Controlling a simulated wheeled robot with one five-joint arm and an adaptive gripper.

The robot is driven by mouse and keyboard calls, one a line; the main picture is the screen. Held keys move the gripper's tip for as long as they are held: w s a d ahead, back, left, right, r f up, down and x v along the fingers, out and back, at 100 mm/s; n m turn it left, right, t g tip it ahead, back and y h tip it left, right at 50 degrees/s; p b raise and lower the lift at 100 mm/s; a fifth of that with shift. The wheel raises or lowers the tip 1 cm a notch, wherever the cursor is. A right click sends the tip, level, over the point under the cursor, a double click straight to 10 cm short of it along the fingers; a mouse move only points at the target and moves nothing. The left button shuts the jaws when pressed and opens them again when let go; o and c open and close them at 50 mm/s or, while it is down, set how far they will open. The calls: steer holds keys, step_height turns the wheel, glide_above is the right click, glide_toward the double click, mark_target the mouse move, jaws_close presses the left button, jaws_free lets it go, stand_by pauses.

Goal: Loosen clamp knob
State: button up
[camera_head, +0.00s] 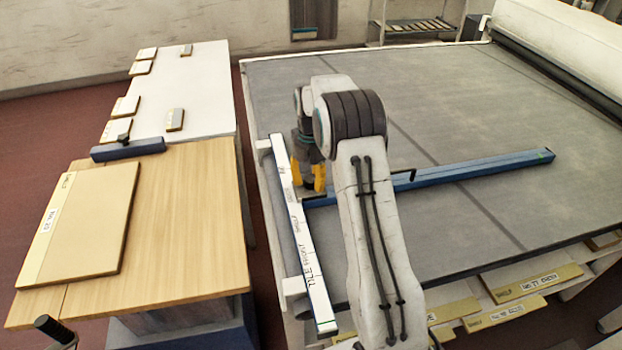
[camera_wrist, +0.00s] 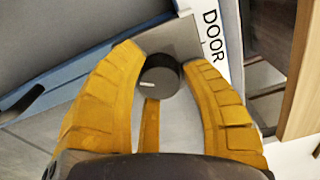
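In the wrist view, the round dark clamp knob (camera_wrist: 160,77) has a short white mark on its top. It sits beside the white strip lettered DOOR (camera_wrist: 216,45) and near the end of a blue bar (camera_wrist: 60,85). My gripper (camera_wrist: 164,60) has its yellow fingers on both sides of the knob, with a third finger below it in the picture. The fingers look very close to the knob, but contact is not clear. In the head view, my gripper (camera_head: 309,178) points down by the white strip (camera_head: 300,235); the knob is hidden there.
The blue bar (camera_head: 480,168) lies across the grey bed (camera_head: 450,110). At left is a wooden table (camera_head: 190,220) with a panel (camera_head: 85,225), beyond a narrow floor gap. A white table (camera_head: 205,85) with small tags adjoins it. Labelled boards (camera_head: 535,283) lie under the bed.

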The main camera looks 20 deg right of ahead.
steer(key=c, duration=0.7)
steer(key=shift+c, duration=0.2)
steer(key=shift+n, duration=0.4)
steer(key=n, duration=0.3)
steer(key=shift+s+f+n, duration=0.1)
steer(key=shift+n, duration=0.2)
steer(key=n, duration=0.5)
steer(key=shift+n, duration=0.3)
steer(key=n, duration=0.6)
steer(key=shift+b, duration=0.3)
steer(key=n, duration=0.6)
steer(key=shift+n, duration=0.4)
